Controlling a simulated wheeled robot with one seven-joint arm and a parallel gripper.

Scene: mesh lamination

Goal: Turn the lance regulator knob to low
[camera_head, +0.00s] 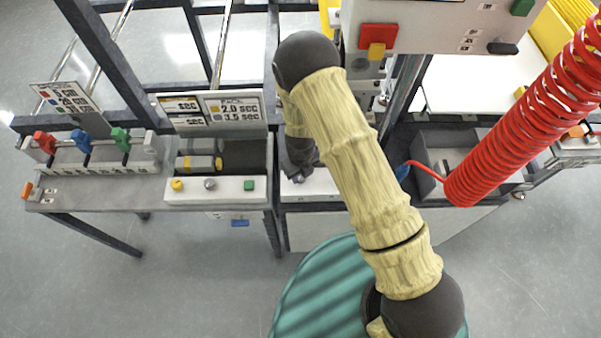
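A dark elongated knob (503,47) sits at the lower right of a light grey panel (430,22) at the top. Small labels lie left of it and above it; they are too small to read. I cannot tell for certain that it is the lance regulator knob, nor its setting. My gripper (300,172) is a dark shape low over the middle bench, left of my pale forearm and well left of and below the panel knob. The arm partly hides it, and its fingers are too dark and small to make out.
A red coiled hose (520,120) hangs at the right in front of a grey bin. The panel also carries a red and orange block (378,38) and a green button (522,7). At left are coloured levers (82,143), timing signs (210,108) and a button box (215,190).

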